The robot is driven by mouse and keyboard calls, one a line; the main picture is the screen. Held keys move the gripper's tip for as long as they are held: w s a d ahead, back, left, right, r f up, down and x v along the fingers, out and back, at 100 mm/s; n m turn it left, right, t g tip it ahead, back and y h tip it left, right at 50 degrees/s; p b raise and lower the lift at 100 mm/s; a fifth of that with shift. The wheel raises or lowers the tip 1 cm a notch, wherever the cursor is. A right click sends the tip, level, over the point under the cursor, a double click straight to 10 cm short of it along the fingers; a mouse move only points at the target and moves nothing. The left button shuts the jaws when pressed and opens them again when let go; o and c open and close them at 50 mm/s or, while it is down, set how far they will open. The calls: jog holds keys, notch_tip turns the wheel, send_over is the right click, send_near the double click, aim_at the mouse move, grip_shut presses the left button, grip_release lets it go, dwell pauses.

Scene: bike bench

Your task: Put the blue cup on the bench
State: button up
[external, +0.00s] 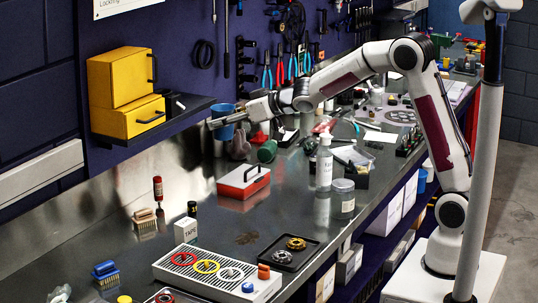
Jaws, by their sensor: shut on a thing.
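The blue cup (222,111) is in the external view, raised above the bench near the back wall, close to the right end of the small dark shelf. My gripper (218,123) reaches across from the right and is shut on the cup, with its fingers in front of the cup's side. The cup looks upright. The bench (140,254) is a long dark metal top running from lower left to upper right. It lies below the cup, and the cup is apart from it.
A red and white toolbox (243,181), a green cup-like item (267,151) and a white bottle (324,163) stand below and right of the cup. Yellow boxes (127,117) sit on the shelf (183,112). A white ring tray (217,274) is in front. Bare bench lies left of the toolbox.

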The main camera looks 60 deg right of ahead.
jog(key=shift+w+d+r+m+h, duration=0.15)
jog(key=shift+d+m+h, duration=0.2)
jog(key=shift+d, duration=0.35)
jog(key=shift+w+d+f+m+h, duration=0.15)
jog(key=shift+d+m+h, duration=0.15)
jog(key=shift+d, duration=0.35)
jog(key=s+d+f+m+g+h, duration=0.2)
jog(key=d+f+m+h, duration=0.2)
jog(key=d, duration=0.6)
jog(key=s+d+f+m+g+h, duration=0.2)
jog(key=d+m+h, duration=0.3)
jog(key=d, duration=0.5)
jog(key=shift+s+d+f, duration=0.35)
jog(key=shift+d+f, duration=0.05)
jog(key=shift+f, duration=0.45)
jog(key=shift+h, duration=0.25)
jog(key=shift+f, duration=3.1)
jog(key=shift+f, duration=1.9)
